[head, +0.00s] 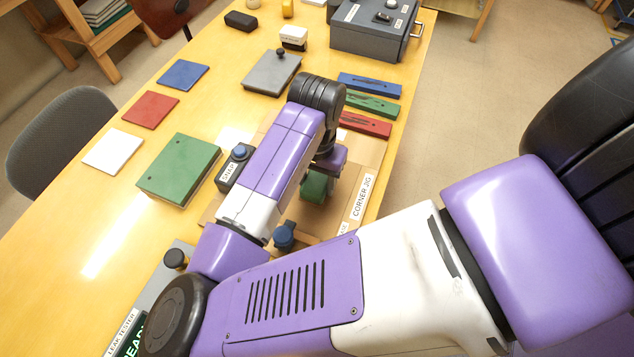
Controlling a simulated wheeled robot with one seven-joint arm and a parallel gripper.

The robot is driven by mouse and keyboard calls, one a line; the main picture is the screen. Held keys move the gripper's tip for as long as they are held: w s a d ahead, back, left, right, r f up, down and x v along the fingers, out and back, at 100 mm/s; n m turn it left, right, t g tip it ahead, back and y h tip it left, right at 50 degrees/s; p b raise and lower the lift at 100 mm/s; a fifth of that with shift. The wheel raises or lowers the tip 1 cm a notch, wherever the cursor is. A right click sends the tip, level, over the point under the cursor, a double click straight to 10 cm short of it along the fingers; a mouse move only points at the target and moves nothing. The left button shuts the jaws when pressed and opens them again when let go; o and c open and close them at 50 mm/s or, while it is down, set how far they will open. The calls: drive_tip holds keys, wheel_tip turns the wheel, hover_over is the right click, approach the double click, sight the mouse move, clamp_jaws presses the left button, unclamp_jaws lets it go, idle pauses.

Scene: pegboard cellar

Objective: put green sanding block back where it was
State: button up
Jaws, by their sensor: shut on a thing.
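My gripper (328,160) is past the end of my purple arm, low over the cardboard-coloured corner jig board (357,197). It is shut on a green block (315,188), which I take to be the green sanding block. My arm hides part of the block and the area around it. I cannot tell whether the block touches the board.
A larger green box (178,168) lies left of my arm, beside a small black switch box (236,167). Blue (372,84), green (371,105) and red (365,124) bars lie beyond the board. A grey labelled box (374,30) stands at the back.

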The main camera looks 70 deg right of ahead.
drive_tip(key=shift+f, duration=0.75)
drive_tip(key=shift+f, duration=0.1)
drive_tip(key=shift+f, duration=0.15)
drive_tip(key=o, duration=1.3)
